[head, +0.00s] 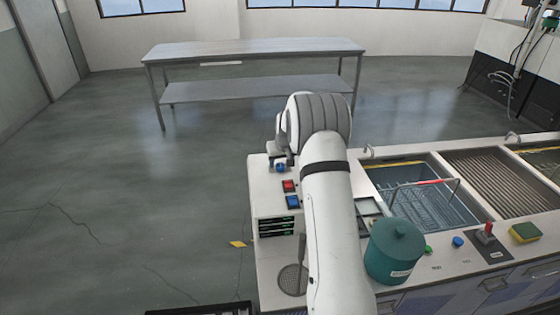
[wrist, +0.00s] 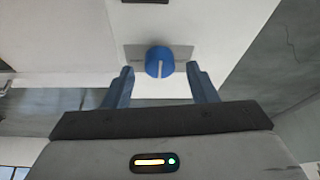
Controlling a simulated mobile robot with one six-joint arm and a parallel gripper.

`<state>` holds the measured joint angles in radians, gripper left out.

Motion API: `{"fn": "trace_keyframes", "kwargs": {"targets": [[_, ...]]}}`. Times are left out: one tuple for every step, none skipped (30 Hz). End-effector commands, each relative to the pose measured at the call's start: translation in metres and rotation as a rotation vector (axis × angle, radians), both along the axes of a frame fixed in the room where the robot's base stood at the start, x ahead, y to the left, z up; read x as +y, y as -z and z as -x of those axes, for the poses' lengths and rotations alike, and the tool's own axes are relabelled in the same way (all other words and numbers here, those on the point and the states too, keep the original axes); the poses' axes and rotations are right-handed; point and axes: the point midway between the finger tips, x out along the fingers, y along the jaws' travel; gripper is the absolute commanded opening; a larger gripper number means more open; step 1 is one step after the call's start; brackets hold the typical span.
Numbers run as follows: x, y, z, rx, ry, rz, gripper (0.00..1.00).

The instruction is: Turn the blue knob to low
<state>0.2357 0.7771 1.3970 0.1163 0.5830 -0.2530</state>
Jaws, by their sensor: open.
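The blue knob (wrist: 159,60) is round with a pale pointer line that runs up and down in the wrist view. It sits on a grey label plate (wrist: 183,52) on a white panel; the small lettering is too blurred to read. In the head view a blue spot that looks like this knob (head: 280,168) shows at the far left end of the counter, partly hidden by my arm. My gripper (wrist: 160,74) is open, with one finger on each side of the knob and a gap visible on both sides.
A red button (head: 288,186) and a blue button (head: 293,202) are close by on the white counter. A green lidded canister (head: 395,252), a tank with a basket (head: 420,190) and another blue knob (head: 458,242) lie to the right. Open floor is at left.

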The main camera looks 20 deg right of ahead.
Motion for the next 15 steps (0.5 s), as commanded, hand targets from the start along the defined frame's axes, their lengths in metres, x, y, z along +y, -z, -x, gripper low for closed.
{"fn": "trace_keyframes", "kwargs": {"targets": [[0.0000,0.0038,-0.0017,0.002,0.000,0.000,0.52],[-0.0001,0.0057,-0.0026,0.001,0.000,0.000,0.52],[-0.0002,0.0076,-0.0035,0.000,0.000,0.000,0.52],[-0.0003,0.0088,-0.0041,0.000,0.000,0.000,0.52],[-0.0004,0.0098,-0.0043,-0.001,0.000,0.000,0.52],[-0.0004,0.0108,-0.0047,-0.001,0.000,0.000,0.52],[-0.0005,0.0112,-0.0047,-0.001,0.000,0.000,0.52],[-0.0005,0.0116,-0.0047,-0.001,0.000,0.000,0.52],[-0.0005,0.0116,-0.0047,-0.001,0.000,0.000,0.52],[-0.0006,0.0116,-0.0047,-0.001,0.000,0.000,0.52],[-0.0006,0.0116,-0.0047,-0.001,0.000,0.000,0.52],[-0.0007,0.0115,-0.0045,-0.001,0.001,0.000,0.52],[-0.0007,0.0115,-0.0045,-0.001,0.001,0.000,0.51],[-0.0008,0.0115,-0.0045,-0.001,0.001,0.000,0.49],[-0.0008,0.0114,-0.0045,-0.001,0.001,0.000,0.46]]}}
